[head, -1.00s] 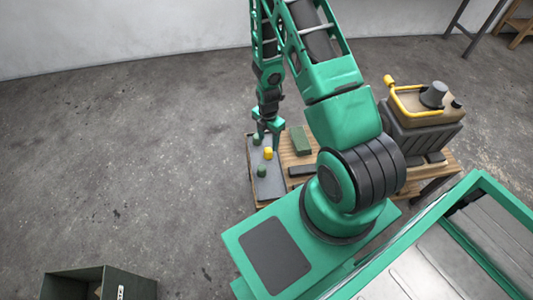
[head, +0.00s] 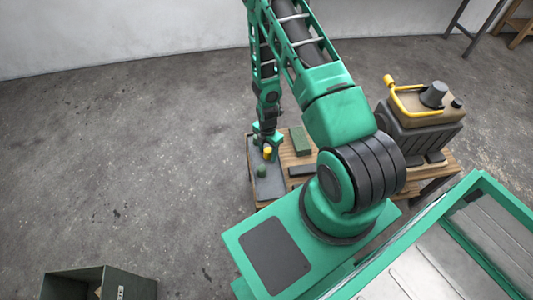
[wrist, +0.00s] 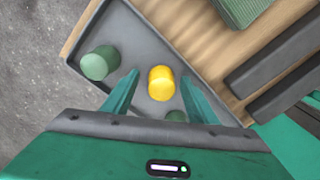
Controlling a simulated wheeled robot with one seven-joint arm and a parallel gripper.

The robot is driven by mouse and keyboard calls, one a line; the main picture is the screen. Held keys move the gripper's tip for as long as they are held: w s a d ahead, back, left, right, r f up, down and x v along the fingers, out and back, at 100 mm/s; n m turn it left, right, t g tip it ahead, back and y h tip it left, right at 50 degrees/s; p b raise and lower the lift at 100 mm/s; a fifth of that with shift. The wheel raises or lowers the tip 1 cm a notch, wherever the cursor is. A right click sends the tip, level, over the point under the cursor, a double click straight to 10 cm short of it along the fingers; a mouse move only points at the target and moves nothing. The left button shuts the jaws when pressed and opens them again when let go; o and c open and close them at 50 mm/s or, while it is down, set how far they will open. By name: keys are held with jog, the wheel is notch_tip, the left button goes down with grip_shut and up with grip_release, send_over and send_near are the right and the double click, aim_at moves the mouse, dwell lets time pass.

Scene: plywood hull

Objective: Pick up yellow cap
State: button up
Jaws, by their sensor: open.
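The yellow cap (wrist: 161,84) is a short cylinder standing on a grey tray. In the wrist view it sits between the two green fingers of my gripper (wrist: 156,95), with a gap on each side. My gripper is open and empty. In the head view my gripper (head: 266,148) is right over the yellow cap (head: 267,153). A green cap (wrist: 100,63) stands to the left in the wrist view. Another green cap (wrist: 176,116) is partly hidden by my gripper's body.
The grey tray (head: 270,187) lies on a wooden bench (head: 290,158). A green block (head: 300,140) and a dark bar (head: 302,170) lie beside the tray. A machine with a yellow handle (head: 420,110) stands to the right. A dark green bin (head: 100,283) stands on the floor.

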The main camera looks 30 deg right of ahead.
aim_at(267, 149)
jog(key=c, duration=1.1)
jog(key=shift+r, duration=0.15)
jog(key=shift+r, duration=0.6)
notch_tip(267, 149, up, 2)
jog(key=shift+w+r, duration=0.1)
jog(key=shift+r, duration=0.15)
jog(key=s+a+r, duration=0.7)
jog(key=s, duration=0.2)
jog(key=shift+s, duration=0.15)
